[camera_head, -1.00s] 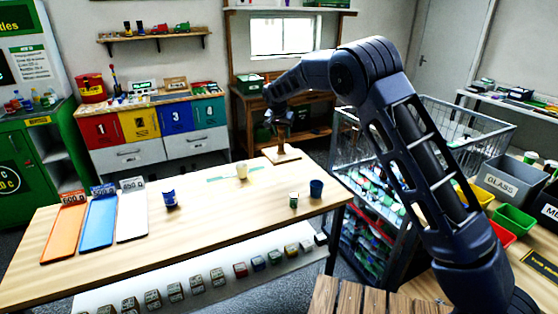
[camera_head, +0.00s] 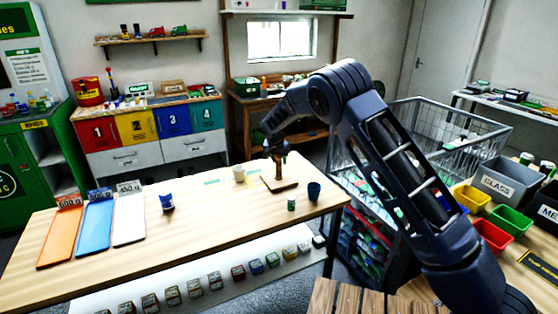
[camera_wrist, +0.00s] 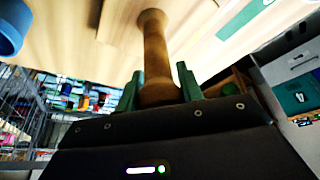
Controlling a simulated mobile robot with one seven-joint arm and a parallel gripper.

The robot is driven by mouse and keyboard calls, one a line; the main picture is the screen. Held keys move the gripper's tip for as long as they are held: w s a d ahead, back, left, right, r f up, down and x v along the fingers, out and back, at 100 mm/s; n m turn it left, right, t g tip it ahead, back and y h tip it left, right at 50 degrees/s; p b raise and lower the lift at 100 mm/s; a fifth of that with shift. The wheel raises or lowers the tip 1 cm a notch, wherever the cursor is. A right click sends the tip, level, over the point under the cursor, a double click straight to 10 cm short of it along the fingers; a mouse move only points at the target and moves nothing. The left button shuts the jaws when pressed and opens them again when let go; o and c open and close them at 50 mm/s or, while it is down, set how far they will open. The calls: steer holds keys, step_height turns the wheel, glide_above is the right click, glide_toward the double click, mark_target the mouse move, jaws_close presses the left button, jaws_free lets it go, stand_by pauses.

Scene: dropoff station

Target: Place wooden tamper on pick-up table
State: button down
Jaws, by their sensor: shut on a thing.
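The wooden tamper (camera_head: 279,173) has a brown turned handle on a flat, square wooden base. It stands upright at the far right part of the light wooden table (camera_head: 120,262), its base at or just above the tabletop; I cannot tell if it touches. My gripper (camera_head: 277,152) is above it, shut on the top of the handle. In the wrist view my gripper's green fingers (camera_wrist: 158,92) sit on both sides of the handle (camera_wrist: 155,50).
Near the tamper are a cream cup (camera_head: 239,173), a dark blue cup (camera_head: 314,190) and a small green can (camera_head: 291,203). A wire cart (camera_head: 440,125) stands right. The table's middle is clear.

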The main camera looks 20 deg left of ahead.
stand_by(0.3)
steer(key=c, duration=0.9)
jaws_free()
steer(key=shift+f, duration=0.1)
steer(key=v, duration=1.2)
